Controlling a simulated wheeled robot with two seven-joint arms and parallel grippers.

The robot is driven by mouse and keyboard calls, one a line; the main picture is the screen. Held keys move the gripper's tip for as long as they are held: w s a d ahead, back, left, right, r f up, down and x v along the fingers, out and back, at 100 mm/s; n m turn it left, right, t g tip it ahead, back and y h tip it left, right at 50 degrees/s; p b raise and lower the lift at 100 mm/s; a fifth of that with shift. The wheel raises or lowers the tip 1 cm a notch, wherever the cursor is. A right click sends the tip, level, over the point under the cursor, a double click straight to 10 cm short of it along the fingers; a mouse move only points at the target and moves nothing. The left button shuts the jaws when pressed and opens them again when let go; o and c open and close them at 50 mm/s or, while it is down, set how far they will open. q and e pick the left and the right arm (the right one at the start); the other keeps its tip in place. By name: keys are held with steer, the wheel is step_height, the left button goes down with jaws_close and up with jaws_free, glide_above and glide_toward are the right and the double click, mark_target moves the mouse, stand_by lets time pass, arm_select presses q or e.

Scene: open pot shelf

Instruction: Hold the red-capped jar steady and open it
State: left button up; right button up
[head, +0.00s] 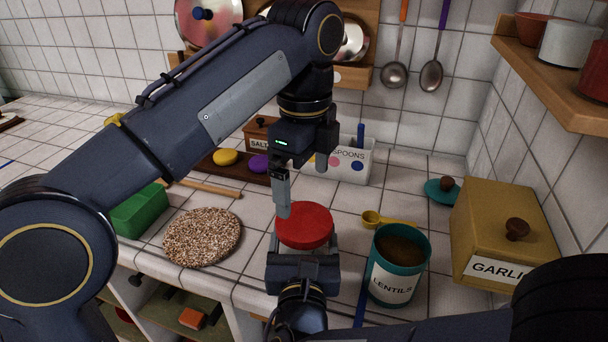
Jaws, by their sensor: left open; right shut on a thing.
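The red-capped jar's round red cap (304,226) shows near the counter's front edge, in the middle of the head view. Its body below the cap is mostly hidden by my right gripper. My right gripper (303,258) comes from below and is shut on the jar just under the cap. My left gripper (303,190) is above the cap, pointing down, with its fingers apart. One left fingertip is close to the cap's far left edge; I cannot tell whether it touches. The cap sits on the jar.
A teal lentils canister (398,268) stands just right of the jar, with a yellow scoop (388,220) behind it. A yellow garlic box (500,225) is further right. A speckled round mat (202,237) lies left. A spoons box (350,165) stands behind.

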mark_target(304, 219)
arm_select(q)
steer(key=m, duration=0.6)
steer(key=shift+m, duration=0.3)
steer(key=shift+f, duration=3.95)
